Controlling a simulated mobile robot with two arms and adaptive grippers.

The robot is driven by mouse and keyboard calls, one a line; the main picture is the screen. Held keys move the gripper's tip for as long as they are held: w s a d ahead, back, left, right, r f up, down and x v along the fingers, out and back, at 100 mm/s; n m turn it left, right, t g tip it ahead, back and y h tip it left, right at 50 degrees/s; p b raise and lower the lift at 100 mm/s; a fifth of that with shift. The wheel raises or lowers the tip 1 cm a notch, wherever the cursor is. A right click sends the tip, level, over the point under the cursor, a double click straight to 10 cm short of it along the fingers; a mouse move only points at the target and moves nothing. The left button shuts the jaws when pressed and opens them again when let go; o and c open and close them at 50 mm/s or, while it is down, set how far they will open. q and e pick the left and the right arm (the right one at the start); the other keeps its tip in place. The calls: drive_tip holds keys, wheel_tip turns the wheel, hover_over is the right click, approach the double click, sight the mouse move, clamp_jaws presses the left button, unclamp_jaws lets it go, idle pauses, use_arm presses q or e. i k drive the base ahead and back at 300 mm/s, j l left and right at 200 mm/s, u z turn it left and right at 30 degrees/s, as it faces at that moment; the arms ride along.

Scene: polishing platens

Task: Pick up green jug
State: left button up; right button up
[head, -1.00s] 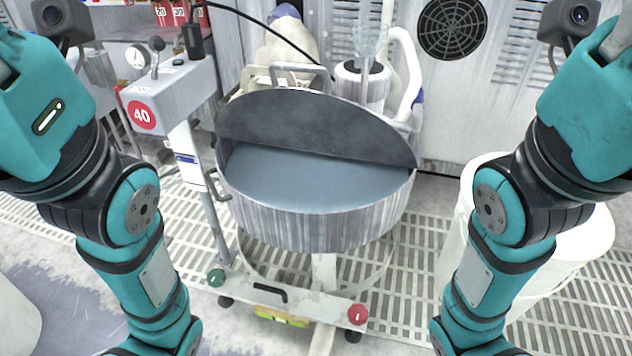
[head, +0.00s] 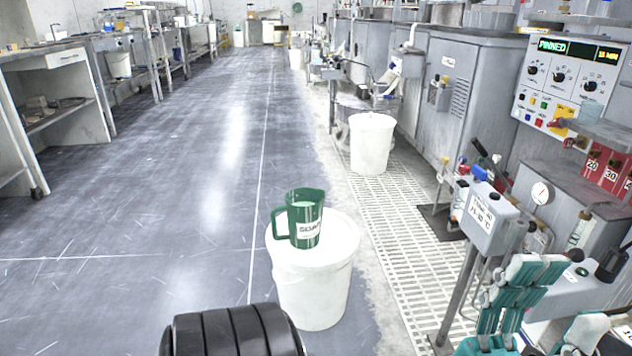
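The green jug (head: 303,228) stands upright on the lid of a white bucket (head: 312,285) in the middle of the head view. Its handle is on the left, and a white label with dark lettering is on its front.
A second white bucket (head: 372,143) stands farther back on the grating (head: 400,205). Machines and a gauge post (head: 487,222) line the right side. Benches (head: 92,50) line the left. The grey floor (head: 200,160) left of the jug is clear.

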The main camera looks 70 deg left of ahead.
sight(304, 207)
drive_tip(key=u, duration=2.25)
